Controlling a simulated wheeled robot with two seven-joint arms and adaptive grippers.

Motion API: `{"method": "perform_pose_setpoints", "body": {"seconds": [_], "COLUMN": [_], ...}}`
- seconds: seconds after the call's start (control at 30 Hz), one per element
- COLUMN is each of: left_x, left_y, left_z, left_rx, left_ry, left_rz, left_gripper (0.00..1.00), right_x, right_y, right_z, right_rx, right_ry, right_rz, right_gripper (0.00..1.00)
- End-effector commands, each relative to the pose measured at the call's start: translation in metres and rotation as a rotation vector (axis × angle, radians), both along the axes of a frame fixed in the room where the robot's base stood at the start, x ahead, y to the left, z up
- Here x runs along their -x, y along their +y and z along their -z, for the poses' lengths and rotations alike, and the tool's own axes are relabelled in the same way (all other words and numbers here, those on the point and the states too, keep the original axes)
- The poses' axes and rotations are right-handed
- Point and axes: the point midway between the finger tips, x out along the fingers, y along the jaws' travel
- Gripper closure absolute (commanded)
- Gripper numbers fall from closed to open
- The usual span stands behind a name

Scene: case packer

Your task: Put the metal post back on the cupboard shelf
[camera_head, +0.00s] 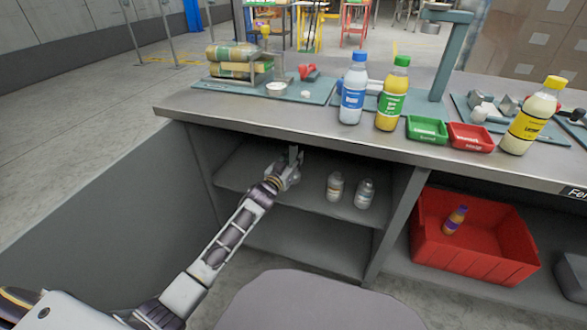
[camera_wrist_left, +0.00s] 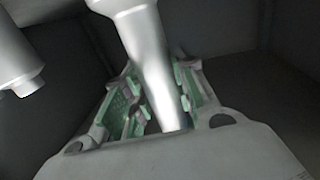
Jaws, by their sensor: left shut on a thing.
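My left gripper (camera_head: 293,166) reaches into the cupboard under the counter, above its upper shelf (camera_head: 237,172). It is shut on the metal post, a smooth grey metal piece (camera_wrist_left: 150,60) that passes between the green-padded fingers in the left wrist view. The post is small and mostly hidden by the gripper in the head view. Whether it touches the shelf I cannot tell. Another grey metal piece (camera_wrist_left: 18,65) shows at the left of the left wrist view, apart from the gripper. My right gripper is not in view.
A red crate (camera_head: 470,262) holding a purple-and-orange bottle (camera_head: 455,219) is right of the divider. Bottles and trays stand on the counter.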

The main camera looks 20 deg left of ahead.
Motion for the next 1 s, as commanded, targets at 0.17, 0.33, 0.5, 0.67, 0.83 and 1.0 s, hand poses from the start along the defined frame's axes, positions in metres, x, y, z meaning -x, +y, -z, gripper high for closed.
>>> {"method": "perform_pose_setpoints", "body": {"seconds": [0.17, 0.33, 0.5, 0.67, 0.83, 1.0], "left_x": [0.0, 0.0, 0.0, 0.0, 0.0, 0.0], "left_y": [0.0, 0.0, 0.0, 0.0, 0.0, 0.0], "left_z": [0.02, 0.032, 0.036, 0.035, 0.037, 0.039], "left_rx": [0.0, 0.001, 0.0, 0.0, 0.0, 0.0], "left_ry": [-0.001, -0.003, -0.003, -0.003, -0.002, 0.001], "left_rz": [0.0, 0.0, 0.0, 0.001, 0.0, 0.0], "left_gripper": [1.0, 1.0, 1.0, 1.0, 1.0, 0.6], "right_x": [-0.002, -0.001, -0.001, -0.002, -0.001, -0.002], "right_y": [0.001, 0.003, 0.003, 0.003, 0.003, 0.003], "right_z": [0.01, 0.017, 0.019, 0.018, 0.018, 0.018], "right_rx": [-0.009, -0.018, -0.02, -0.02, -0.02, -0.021], "right_ry": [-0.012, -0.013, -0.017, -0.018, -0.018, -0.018], "right_rz": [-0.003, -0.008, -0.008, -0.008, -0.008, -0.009], "right_gripper": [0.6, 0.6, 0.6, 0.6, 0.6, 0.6]}}
